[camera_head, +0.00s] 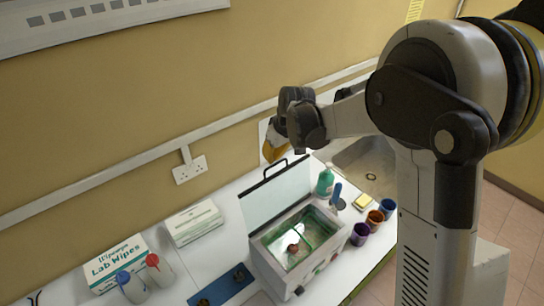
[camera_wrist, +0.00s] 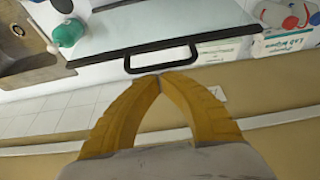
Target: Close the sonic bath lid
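The sonic bath (camera_head: 268,268) is a white box on the bench, with its basin open and its lid (camera_head: 275,195) standing up at the back edge. A black handle (camera_head: 288,164) runs along the lid's top edge. My gripper (camera_head: 271,158) is above the bench by the wall, close to the handle. In the wrist view the lid (camera_wrist: 160,27) and its handle (camera_wrist: 160,69) are just beyond the fingertips. The yellow fingers (camera_wrist: 160,80) meet at their tips, with nothing visible between them. Whether they touch the handle is unclear.
A green bottle (camera_head: 325,181), purple cup (camera_head: 359,234), orange cup (camera_head: 375,218) and blue cup (camera_head: 388,207) stand right of the bath, near a sink (camera_head: 365,160). Boxes (camera_head: 194,222) and wash bottles (camera_head: 132,288) stand left. The wall (camera_head: 110,130) is close behind.

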